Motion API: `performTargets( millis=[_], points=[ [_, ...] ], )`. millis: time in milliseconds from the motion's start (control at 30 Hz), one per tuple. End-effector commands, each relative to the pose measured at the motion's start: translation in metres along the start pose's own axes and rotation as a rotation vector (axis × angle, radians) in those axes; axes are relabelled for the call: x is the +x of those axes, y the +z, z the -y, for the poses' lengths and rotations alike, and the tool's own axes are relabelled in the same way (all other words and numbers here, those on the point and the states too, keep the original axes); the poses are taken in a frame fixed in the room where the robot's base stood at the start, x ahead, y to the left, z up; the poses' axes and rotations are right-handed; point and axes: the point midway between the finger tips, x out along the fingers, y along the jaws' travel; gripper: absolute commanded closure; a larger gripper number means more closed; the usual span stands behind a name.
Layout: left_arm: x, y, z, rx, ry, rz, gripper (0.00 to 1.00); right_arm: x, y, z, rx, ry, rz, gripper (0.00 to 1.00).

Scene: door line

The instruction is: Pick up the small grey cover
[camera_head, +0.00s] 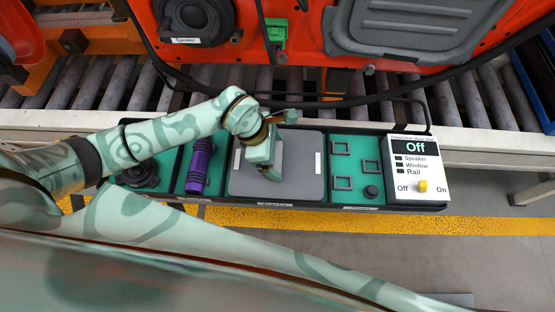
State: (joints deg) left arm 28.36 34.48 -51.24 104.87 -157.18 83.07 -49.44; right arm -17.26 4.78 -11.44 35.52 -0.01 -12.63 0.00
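The grey cover (304,178) is a flat, rounded panel lying in the middle compartment of the green-lined tray (270,205). My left gripper (271,176) reaches in from the left and points down over the middle of the cover, hiding part of it. The fingertips are at or just above its surface; I cannot tell whether they touch. The fingers look close together, but their gap is not clear and nothing is seen held. My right gripper is not in view.
A purple tool (198,166) and a black speaker (139,175) lie left of the cover. Small square frames (342,183) and a control box (416,165) reading "Off" are to the right. The orange door (300,30), cables and roller conveyor (205,80) lie behind.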

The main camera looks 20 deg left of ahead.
Motion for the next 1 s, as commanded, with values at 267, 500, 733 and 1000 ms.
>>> performTargets(
  millis=[267,500,733,1000],
  points=[
    [0.0,0.0,0.0,0.0,0.0,0.0,0.79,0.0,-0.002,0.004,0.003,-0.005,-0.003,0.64],
    [-0.014,0.006,-0.001,0.002,0.004,0.001,0.79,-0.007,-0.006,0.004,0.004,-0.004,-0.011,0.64],
    [-0.049,0.033,0.012,0.006,0.004,0.004,0.79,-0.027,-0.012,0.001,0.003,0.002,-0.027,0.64],
    [-0.081,0.092,0.061,0.008,0.002,0.005,0.79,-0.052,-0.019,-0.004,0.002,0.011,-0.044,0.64]
  ],
)
